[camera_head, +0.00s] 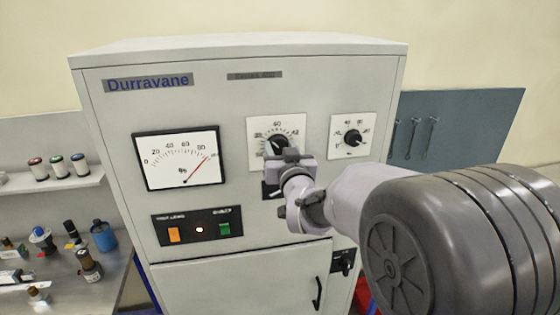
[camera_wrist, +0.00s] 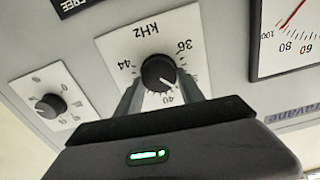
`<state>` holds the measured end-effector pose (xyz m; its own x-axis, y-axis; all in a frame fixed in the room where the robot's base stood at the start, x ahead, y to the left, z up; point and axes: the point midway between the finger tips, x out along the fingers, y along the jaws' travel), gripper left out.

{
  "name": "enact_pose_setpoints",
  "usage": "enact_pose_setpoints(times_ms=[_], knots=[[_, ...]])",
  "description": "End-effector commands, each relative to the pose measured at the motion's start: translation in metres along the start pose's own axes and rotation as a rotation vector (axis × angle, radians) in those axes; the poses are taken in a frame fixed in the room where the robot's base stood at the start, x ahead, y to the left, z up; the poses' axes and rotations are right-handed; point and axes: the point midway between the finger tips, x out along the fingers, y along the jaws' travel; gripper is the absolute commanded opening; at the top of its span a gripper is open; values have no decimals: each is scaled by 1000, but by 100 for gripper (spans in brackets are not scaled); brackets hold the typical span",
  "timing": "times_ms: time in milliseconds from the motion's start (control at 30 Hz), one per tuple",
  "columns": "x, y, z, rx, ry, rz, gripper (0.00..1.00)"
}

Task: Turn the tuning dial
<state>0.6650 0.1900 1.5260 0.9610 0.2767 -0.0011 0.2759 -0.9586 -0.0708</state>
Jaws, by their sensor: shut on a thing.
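The tuning dial is a black round knob (camera_wrist: 158,73) on a white square plate marked kHz, in the middle of the wrist view. Its white pointer line lies near the 40 mark, toward the 36 side. In the head view the dial's plate (camera_head: 257,130) is at the cabinet's upper middle, and the knob is partly hidden behind my gripper. My gripper (camera_wrist: 160,90) is shut on the knob, one finger on each side. It also shows in the head view (camera_head: 284,152), up against the panel.
A smaller knob (camera_head: 352,137) sits on a plate to the right. A meter (camera_head: 180,158) at left has its red needle near the high end. Below are orange (camera_head: 174,235) and green (camera_head: 224,230) buttons with a lit lamp between. Bottles and small parts stand on the left bench.

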Motion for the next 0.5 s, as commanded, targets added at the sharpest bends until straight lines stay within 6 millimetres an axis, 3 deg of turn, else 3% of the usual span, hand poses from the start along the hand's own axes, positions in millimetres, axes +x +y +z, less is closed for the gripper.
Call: enact_pose_setpoints(times_ms=[67,500], knots=[[0,1,10,62,7,0,5],[0,4,10,480,5,-1,5]])
